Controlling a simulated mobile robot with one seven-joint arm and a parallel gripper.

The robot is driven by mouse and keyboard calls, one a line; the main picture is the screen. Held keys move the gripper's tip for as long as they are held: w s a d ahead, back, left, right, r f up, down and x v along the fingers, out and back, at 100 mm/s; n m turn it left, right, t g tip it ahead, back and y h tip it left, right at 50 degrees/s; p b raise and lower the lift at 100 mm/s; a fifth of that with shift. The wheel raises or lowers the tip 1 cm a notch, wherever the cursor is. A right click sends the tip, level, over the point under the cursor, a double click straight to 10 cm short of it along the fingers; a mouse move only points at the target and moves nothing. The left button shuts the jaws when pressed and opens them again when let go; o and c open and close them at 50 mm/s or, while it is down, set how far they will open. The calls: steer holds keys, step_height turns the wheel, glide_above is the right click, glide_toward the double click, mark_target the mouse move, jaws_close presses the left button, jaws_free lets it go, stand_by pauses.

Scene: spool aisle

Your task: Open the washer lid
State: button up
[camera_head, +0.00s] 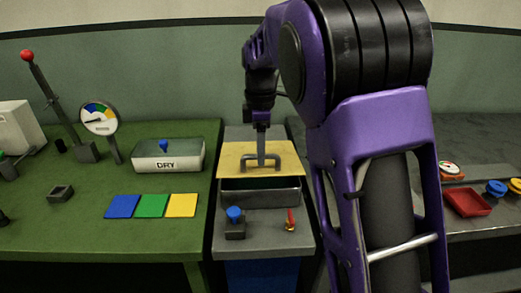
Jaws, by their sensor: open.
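The washer is a grey box (260,196) in the middle of the grey counter. Its lid is a yellow panel (232,163) with a dark U-shaped handle (273,162). The lid lies over the top of the box and looks shut, though I cannot tell whether it is slightly raised. My gripper (262,156) points down from above and its fingers are open at the handle. I cannot tell whether they touch the handle. My arm hides what is to the right of the washer.
A blue knob (235,214) and a small red lever (290,220) stand in front of the washer. On the green table left are a white DRY box (168,158), coloured squares (151,206), a gauge (99,118) and a red-topped lever (50,90). A red tray (467,203) is right.

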jaws_close()
stand_by(1.4)
